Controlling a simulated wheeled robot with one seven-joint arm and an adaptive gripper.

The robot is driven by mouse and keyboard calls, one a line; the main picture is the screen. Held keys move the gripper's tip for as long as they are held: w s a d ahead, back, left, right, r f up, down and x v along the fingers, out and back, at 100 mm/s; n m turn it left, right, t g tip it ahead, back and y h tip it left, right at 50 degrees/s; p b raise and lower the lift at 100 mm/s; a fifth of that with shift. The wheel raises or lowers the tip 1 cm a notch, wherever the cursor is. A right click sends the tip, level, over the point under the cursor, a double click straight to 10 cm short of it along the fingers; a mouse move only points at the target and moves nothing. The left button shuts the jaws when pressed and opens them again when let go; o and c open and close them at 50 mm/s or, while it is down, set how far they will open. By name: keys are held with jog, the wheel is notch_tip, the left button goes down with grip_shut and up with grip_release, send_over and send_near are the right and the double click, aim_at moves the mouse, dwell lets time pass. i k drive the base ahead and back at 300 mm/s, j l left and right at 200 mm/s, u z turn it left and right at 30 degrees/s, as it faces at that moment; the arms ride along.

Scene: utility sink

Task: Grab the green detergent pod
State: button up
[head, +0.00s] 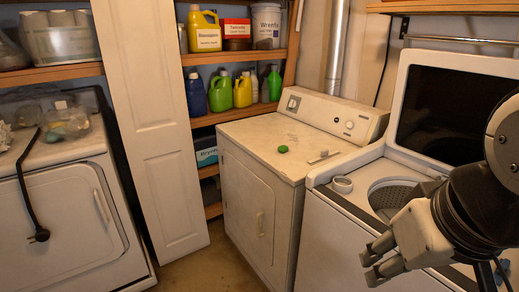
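A small green detergent pod (282,149) lies on the white top of the dryer (262,135), near its front edge. My gripper (368,264) is at the lower right, in front of the open washer. It is well to the right of the pod and nearer to the camera, not touching it. Its two fingers point left with a gap between them, and nothing shows between them.
A small pale item (320,157) lies right of the pod. A white folding door (155,130) stands left, before shelves of bottles.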

aim_at(282, 148)
jog(key=i+j+z, duration=0.1)
jog(key=i+j, duration=0.2)
jog(key=i+j+z, duration=0.1)
jog(key=i+j, duration=0.2)
jog(key=i+j+z, duration=0.1)
jog(key=i+j, duration=0.2)
jog(key=j, duration=0.15)
jog(key=i+j+z, duration=0.15)
jog(key=j, duration=0.25)
jog(key=i+j+z, duration=0.1)
jog(key=i+j, duration=0.25)
jog(key=i+j+z, duration=0.1)
jog(key=i+j, duration=0.15)
jog(key=j, duration=0.25)
jog(key=i+j+z, duration=0.1)
jog(key=j, duration=0.35)
jog(key=i+j+z, duration=0.1)
jog(key=i+j, duration=0.2)
jog(key=j, duration=0.2)
